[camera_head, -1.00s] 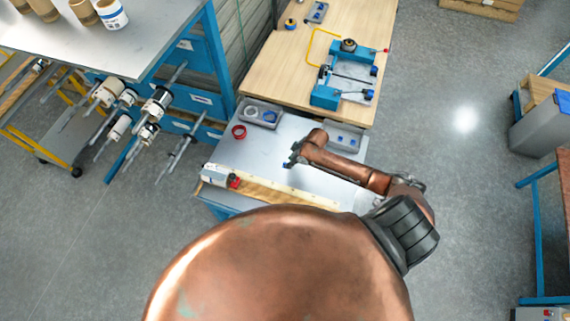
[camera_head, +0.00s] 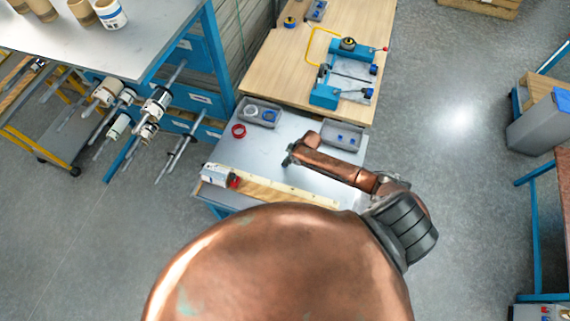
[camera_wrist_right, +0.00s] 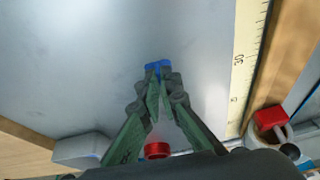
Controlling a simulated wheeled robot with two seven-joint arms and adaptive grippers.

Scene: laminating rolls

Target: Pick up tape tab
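The tape tab, a small blue piece (camera_wrist_right: 158,67), sits at the tips of my right gripper (camera_wrist_right: 158,82) in the wrist view. The two green-grey fingers come together on it, with almost no gap at the tips. In the head view my right gripper (camera_head: 290,158) is over the middle of the grey worktable (camera_head: 280,140), and the tab is hidden there. Two small blue pieces (camera_head: 347,139) lie in a grey tray (camera_head: 357,128) to the right. My left gripper is not in view.
A red ring (camera_head: 239,131) and a grey bin (camera_head: 270,105) with round parts stand at the table's back left. A ruler strip (camera_head: 270,186) and a white-and-red device (camera_head: 220,177) line the front edge. A wooden bench (camera_head: 285,75) with a blue fixture (camera_head: 325,96) adjoins behind.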

